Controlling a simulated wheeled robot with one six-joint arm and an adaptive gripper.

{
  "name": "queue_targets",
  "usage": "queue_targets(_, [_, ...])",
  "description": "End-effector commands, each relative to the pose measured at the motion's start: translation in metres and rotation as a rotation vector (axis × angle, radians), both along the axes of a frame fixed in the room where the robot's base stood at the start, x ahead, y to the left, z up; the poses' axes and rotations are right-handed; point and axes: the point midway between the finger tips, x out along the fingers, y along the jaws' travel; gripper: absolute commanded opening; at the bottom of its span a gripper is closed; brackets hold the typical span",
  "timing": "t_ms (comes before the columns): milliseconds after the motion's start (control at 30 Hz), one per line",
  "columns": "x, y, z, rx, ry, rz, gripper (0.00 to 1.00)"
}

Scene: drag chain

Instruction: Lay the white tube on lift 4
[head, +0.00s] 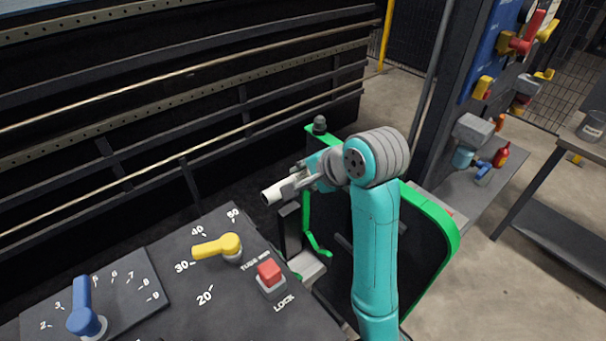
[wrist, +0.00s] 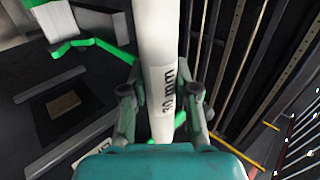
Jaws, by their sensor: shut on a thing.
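The white tube (wrist: 157,45) carries a "30 mm" mark and runs lengthwise through the middle of the wrist view. My gripper (wrist: 160,98) is shut on it, with one finger on each side. In the head view, one end of the tube (head: 272,195) sticks out to the left of my gripper (head: 292,186), held in the air above the gap between the control desk and the dark railing. No number 4 label for a lift shows in either view, so I cannot tell which part is lift 4.
The control desk (head: 190,275) has a yellow lever (head: 215,247), a blue lever (head: 83,312) and a red button (head: 269,271). A green-edged black panel (head: 438,222) stands behind my arm. A green bracket (head: 318,243) is below my gripper. Dark railing (head: 150,125) fills the left.

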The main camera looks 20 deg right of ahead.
Motion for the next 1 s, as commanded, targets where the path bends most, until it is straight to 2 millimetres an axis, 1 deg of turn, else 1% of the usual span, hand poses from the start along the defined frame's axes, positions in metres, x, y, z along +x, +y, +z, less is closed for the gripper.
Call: queue_targets(1000, [0.0, 0.0, -0.066, 0.0, 0.001, 0.0, 0.0])
